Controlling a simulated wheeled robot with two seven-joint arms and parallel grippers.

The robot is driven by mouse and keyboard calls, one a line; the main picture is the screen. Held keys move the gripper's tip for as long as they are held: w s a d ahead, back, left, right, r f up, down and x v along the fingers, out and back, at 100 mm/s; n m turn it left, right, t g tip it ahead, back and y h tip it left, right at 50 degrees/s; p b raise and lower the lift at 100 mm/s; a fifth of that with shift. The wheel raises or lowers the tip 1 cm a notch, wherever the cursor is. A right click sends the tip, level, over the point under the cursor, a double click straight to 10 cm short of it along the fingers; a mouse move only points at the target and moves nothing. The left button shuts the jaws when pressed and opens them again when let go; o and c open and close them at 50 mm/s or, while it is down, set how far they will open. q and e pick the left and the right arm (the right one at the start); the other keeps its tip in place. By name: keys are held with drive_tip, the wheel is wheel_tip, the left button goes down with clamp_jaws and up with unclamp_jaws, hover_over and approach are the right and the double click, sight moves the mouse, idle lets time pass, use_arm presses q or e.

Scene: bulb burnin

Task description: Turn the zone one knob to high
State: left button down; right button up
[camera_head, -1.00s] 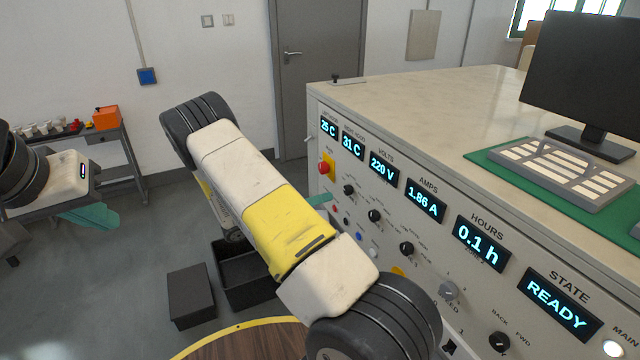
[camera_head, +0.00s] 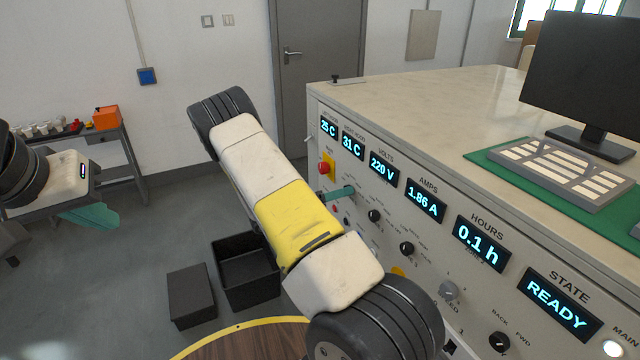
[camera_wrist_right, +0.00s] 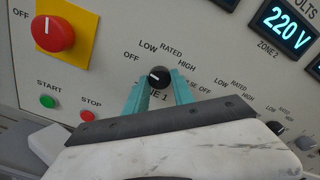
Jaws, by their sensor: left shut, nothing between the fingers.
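The zone one knob (camera_wrist_right: 159,77) is a small black knob with a white mark, which points left, toward the OFF side. The labels OFF, LOW, RATED and HIGH (camera_wrist_right: 187,66) arc above it. My right gripper (camera_wrist_right: 160,88) has its teal fingers on either side of the knob, open, with a small gap showing. In the head view my right gripper (camera_head: 338,193) reaches the panel and hides this knob. My left gripper (camera_head: 92,216) is shut and empty at the far left, away from the panel.
A red knob on a yellow plate (camera_wrist_right: 54,34) is left of the zone one knob, above the green start button (camera_wrist_right: 48,101) and red stop button (camera_wrist_right: 87,115). The zone two knob (camera_head: 375,215) is to the right. Black bins (camera_head: 247,270) stand on the floor.

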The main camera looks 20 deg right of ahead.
clamp_jaws()
drive_tip(key=shift+m, duration=0.3)
drive_tip(key=m, duration=2.3)
drive_tip(key=shift+w+a, duration=0.1)
drive_tip(key=shift+w, duration=0.1)
drive_tip(key=o, duration=0.7)
unclamp_jaws()
